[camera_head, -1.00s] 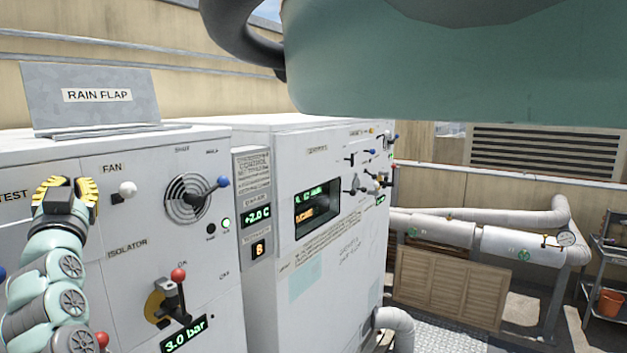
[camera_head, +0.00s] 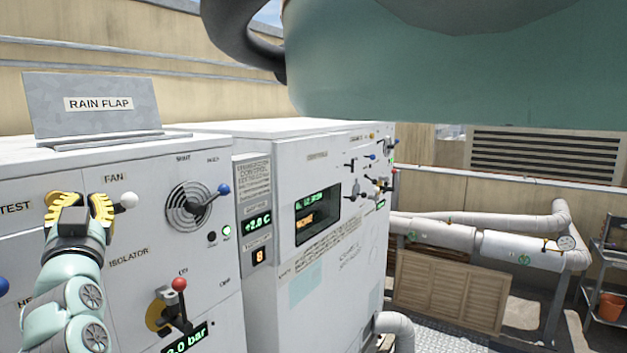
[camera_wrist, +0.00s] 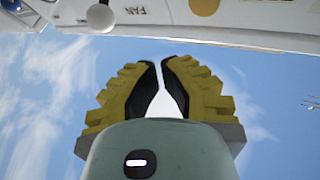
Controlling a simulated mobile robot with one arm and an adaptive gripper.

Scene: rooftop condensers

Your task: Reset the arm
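My gripper (camera_head: 82,200) is in front of the left white cabinet (camera_head: 140,280) in the head view, just left of a white ball knob (camera_head: 129,200) under the FAN label. A gap shows between my gripper and the knob in the picture; I cannot tell the depth. In the wrist view the two yellow-and-black fingers (camera_wrist: 162,62) bow around a narrow gap, with their tips nearly together and nothing between them.
A second cabinet (camera_head: 270,190) stands to the right. Pipes (camera_head: 480,230) and a shelf cart (camera_head: 608,265) stand farther right.

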